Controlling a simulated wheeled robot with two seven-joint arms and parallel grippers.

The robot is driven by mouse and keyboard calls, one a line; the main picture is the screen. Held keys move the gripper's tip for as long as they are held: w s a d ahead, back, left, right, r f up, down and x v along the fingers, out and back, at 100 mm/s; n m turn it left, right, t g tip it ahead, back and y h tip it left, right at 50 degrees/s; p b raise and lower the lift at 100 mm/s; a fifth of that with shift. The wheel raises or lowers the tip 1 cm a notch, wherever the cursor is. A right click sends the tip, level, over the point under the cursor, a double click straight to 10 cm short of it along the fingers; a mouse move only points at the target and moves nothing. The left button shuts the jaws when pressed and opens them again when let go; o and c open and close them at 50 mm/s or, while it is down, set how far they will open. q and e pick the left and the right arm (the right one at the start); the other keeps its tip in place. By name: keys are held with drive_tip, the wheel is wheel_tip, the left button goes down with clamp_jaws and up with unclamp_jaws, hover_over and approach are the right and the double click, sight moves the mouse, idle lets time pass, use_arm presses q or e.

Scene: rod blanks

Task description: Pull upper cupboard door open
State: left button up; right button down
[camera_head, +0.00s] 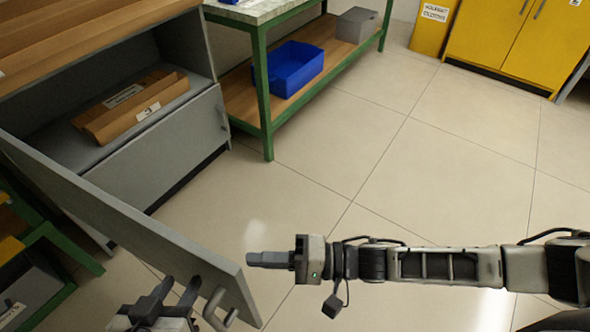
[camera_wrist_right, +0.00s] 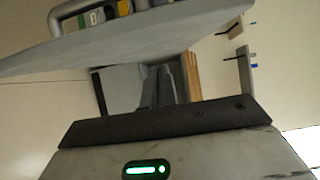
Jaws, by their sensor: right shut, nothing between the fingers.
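The upper cupboard door (camera_head: 130,220) is a grey panel standing swung open from the grey cupboard, reaching toward me. Its bar handle (camera_head: 219,311) is on the near face by the free end. My left gripper (camera_head: 180,284) is beside the handle, fingers apart, with no clear contact on it. My right gripper (camera_head: 252,259) is shut and empty, just right of the door's free edge; I cannot tell whether it touches. In the right wrist view, the door (camera_wrist_right: 140,45) crosses above the shut fingers (camera_wrist_right: 157,75), with its handle (camera_wrist_right: 75,8) at upper left.
Inside the open compartment lie brown boxes (camera_head: 135,105). The lower grey front (camera_head: 165,150) is closed. A green-framed bench (camera_head: 265,90) holds a blue bin (camera_head: 290,68). Yellow cabinets (camera_head: 520,40) stand at the back right. The tiled floor between is clear.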

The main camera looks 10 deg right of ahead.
use_arm(q)
drive_tip(key=shift+w, duration=0.15)
use_arm(e)
drive_tip(key=shift+w, duration=0.1)
drive_tip(key=shift+d, duration=0.15)
